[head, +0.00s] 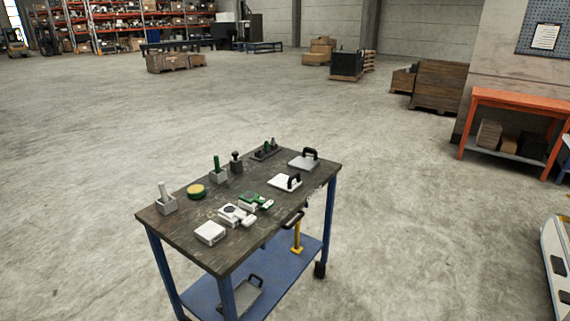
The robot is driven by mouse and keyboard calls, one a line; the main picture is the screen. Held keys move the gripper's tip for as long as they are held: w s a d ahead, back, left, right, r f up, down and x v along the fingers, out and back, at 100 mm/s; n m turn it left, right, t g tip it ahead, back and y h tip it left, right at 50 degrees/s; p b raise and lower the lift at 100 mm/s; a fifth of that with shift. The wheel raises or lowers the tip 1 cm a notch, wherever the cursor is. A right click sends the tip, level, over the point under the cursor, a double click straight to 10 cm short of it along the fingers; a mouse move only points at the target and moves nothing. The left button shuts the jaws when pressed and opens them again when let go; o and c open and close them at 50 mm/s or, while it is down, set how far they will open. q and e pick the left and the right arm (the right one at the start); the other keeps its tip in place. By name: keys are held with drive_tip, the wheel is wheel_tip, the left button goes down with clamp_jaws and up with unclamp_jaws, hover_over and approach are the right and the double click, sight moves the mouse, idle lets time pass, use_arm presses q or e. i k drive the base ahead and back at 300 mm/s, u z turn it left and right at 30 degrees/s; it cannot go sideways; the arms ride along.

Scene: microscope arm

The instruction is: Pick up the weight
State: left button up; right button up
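A dark grey piece with a knob on top (236,165), which looks like the weight, stands upright near the far edge of a dark-topped cart (190,228). A dark tray (259,157) behind it holds small dark upright pieces, which may also be weights; they are too small to tell. Neither of my grippers shows in the head view, and nothing touches the things on the cart.
Near the dark piece stand a grey block with a green handle (217,173), a green-yellow round piece (196,191) and a grey mortar-like block (166,205). White devices (210,233) and handled plates (303,162) lie around. Open concrete floor surrounds the cart; an orange bench (515,101) is at right.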

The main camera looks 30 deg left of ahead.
sight(236, 164)
drive_tip(key=z, duration=0.05)
drive_tip(key=i, duration=3.35)
drive_tip(key=u, duration=3.3)
